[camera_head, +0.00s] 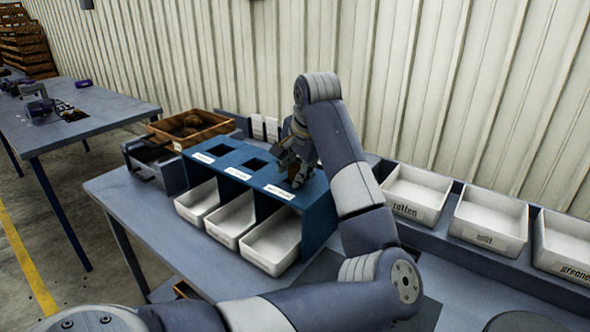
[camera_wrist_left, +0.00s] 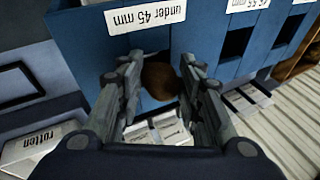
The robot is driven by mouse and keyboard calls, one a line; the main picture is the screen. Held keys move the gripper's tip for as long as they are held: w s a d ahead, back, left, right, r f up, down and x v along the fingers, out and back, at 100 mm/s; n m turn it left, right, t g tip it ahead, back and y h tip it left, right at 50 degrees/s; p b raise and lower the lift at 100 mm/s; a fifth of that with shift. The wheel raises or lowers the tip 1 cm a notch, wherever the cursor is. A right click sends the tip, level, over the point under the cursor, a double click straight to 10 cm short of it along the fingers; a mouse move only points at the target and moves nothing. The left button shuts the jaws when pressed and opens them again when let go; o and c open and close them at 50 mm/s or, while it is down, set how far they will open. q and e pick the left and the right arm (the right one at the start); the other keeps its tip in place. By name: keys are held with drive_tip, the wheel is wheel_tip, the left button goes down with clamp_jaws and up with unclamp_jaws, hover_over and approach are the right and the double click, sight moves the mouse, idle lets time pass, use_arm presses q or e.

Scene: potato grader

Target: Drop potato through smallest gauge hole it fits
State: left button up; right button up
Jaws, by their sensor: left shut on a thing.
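My left gripper (camera_head: 294,178) is over the right end of the blue gauge box (camera_head: 262,208). In the left wrist view its fingers (camera_wrist_left: 160,78) are shut on a brown potato (camera_wrist_left: 161,82). The potato is right by the "under 45 mm" label (camera_wrist_left: 132,12) of the box. The hole at that end is hidden by the gripper and potato; I cannot tell whether the potato is in it. Two square dark holes show further left, the middle one (camera_head: 256,163) and the left one (camera_head: 221,150). My right gripper is not in view.
White bins (camera_head: 271,246) stand under the gauge box. Labelled white trays "rotten" (camera_head: 408,211), "split" (camera_head: 488,240) and "greened" line the right back. A wooden crate (camera_head: 213,131) with potatoes is behind the box. Another table (camera_head: 100,115) stands at the left.

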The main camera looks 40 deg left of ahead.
use_arm(q)
drive_tip(key=o, duration=1.2)
drive_tip(key=shift+s+d+f, duration=0.15)
drive_tip(key=shift+d+f, duration=0.1)
drive_tip(key=shift+f, duration=0.5)
drive_tip(key=shift+o, duration=0.2)
drive_tip(key=shift+a, duration=0.25)
drive_tip(key=shift+r, duration=0.15)
drive_tip(key=o, duration=0.6)
drive_tip(key=shift+w, duration=0.2)
drive_tip(key=shift+r, duration=0.1)
